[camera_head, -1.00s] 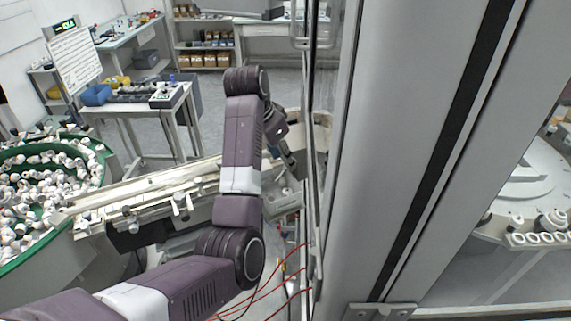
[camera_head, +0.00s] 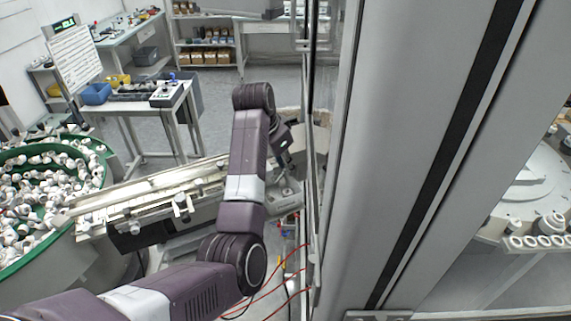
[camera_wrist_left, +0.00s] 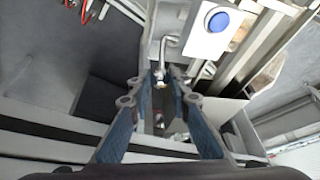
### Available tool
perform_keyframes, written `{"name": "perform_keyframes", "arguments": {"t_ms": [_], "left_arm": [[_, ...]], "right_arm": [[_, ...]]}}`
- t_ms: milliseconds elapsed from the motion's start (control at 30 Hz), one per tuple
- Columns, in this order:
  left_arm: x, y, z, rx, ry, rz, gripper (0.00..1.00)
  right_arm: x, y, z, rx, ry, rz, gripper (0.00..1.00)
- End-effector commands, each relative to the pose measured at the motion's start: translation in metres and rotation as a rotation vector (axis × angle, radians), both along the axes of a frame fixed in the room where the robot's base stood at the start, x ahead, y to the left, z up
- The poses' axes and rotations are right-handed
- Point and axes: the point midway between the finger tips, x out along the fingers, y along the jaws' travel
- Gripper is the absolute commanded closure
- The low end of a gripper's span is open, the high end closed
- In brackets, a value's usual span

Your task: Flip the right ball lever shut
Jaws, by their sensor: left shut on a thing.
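In the left wrist view my left gripper (camera_wrist_left: 160,82) has its two blue-grey fingers closed around the lower end of a bent shiny metal rod, the ball lever (camera_wrist_left: 163,58). The ball end is hidden between the fingertips. The rod rises from the grip and bends beside a pale box. In the head view my left gripper (camera_head: 287,160) is small and partly hidden, down beside the machine frame. The lever cannot be made out there. My right gripper is not in view.
A blue button (camera_wrist_left: 217,20) sits on a pale box close to the fingers. A tall grey frame post (camera_head: 400,150) stands right of my arm. A feeder rail (camera_head: 150,195) runs from a green bowl (camera_head: 105,165) of white caps. Red cables (camera_head: 290,275) hang below.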

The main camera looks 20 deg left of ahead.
Motion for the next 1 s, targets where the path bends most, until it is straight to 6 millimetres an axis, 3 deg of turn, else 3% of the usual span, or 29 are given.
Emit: {"name": "perform_keyframes", "arguments": {"t_ms": [367, 633, 1000], "left_arm": [[-0.004, 0.005, 0.002, -0.064, -0.063, 0.004, 1.00], [-0.014, 0.016, 0.003, -0.213, -0.210, 0.004, 1.00], [-0.029, 0.032, -0.003, -0.459, -0.452, 0.004, 1.00]], "right_arm": [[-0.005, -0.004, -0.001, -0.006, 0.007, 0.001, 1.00], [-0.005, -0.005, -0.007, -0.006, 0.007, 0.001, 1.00], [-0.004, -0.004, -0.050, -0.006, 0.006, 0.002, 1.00]]}}
